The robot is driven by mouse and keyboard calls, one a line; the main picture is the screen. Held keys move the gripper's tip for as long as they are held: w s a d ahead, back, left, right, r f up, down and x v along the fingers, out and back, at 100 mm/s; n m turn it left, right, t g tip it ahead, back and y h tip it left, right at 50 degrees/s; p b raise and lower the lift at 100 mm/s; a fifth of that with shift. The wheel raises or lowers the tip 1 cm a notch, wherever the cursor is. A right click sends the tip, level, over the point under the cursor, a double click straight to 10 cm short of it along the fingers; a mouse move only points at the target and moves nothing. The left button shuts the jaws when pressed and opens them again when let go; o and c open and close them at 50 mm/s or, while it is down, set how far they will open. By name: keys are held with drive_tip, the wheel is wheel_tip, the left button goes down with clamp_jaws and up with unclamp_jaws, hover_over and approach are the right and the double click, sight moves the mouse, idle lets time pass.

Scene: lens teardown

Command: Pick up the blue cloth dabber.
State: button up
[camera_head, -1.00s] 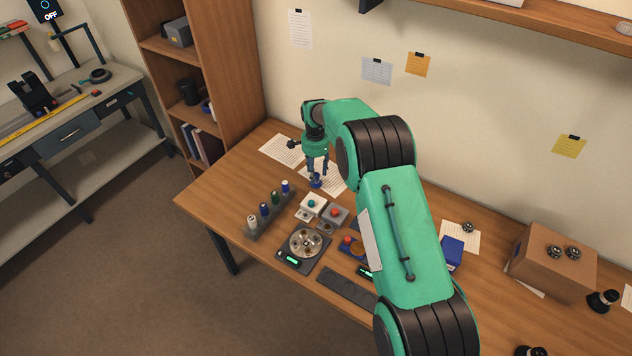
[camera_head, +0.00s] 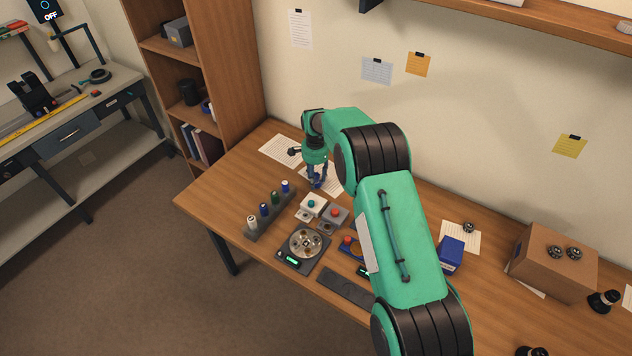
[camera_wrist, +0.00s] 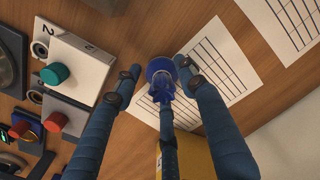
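The blue cloth dabber (camera_wrist: 158,68) stands on the wooden table at a sheet of lined paper, in the upper middle of the wrist view. My gripper (camera_wrist: 155,72) has its dark-tipped blue fingers spread on either side of it, with gaps visible, the right fingertip nearer. A narrow blue bar runs down from the dabber in the wrist view; I cannot tell whether it is a handle or another finger. In the head view my gripper (camera_head: 317,183) points down over the paper at the back of the table, and its fingers mostly hide the dabber.
White (camera_head: 313,204) and grey (camera_head: 334,215) button boxes stand close to the gripper. A rack of several small bottles (camera_head: 264,221) is to the left, and a round metal tray (camera_head: 307,242) is in front. Paper sheets (camera_head: 283,151) lie behind.

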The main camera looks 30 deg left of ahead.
drive_tip(key=c, duration=0.7)
drive_tip(key=shift+r, duration=0.1)
drive_tip(key=shift+r+p, duration=0.45)
drive_tip(key=shift+r, duration=4.5)
